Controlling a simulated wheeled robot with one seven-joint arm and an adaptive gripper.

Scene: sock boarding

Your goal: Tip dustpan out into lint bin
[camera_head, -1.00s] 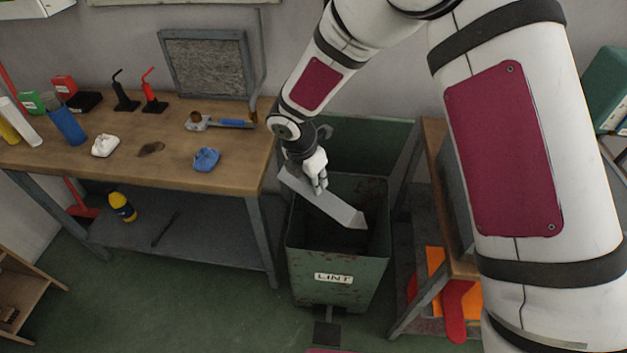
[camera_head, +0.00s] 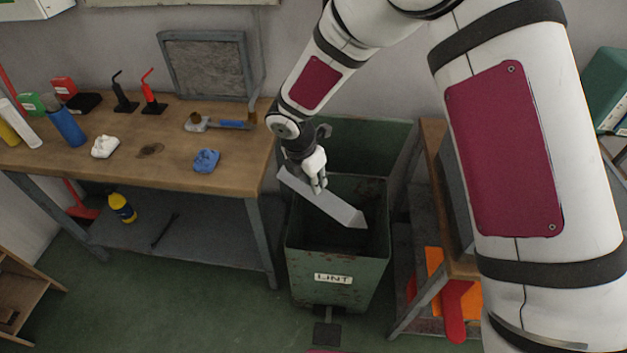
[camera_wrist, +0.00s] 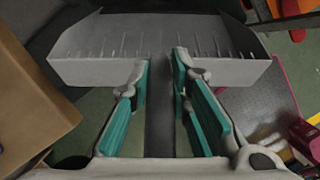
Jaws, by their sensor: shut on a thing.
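My gripper (camera_head: 317,180) is shut on the grey dustpan (camera_head: 335,207) and holds it over the open mouth of the lint bin. The dustpan slants down to the right in the head view. In the wrist view the dustpan (camera_wrist: 160,72) lies beyond the teal finger pads, with its handle running between them.
A wooden workbench (camera_head: 225,178) stands left of the bin, holding a blue cloth (camera_head: 206,160), a white cloth (camera_head: 105,146), a blue-handled tool (camera_head: 235,124) and bottles. Another table (camera_head: 436,150) stands close on the right. A pedal (camera_head: 327,332) sits at the bin's front.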

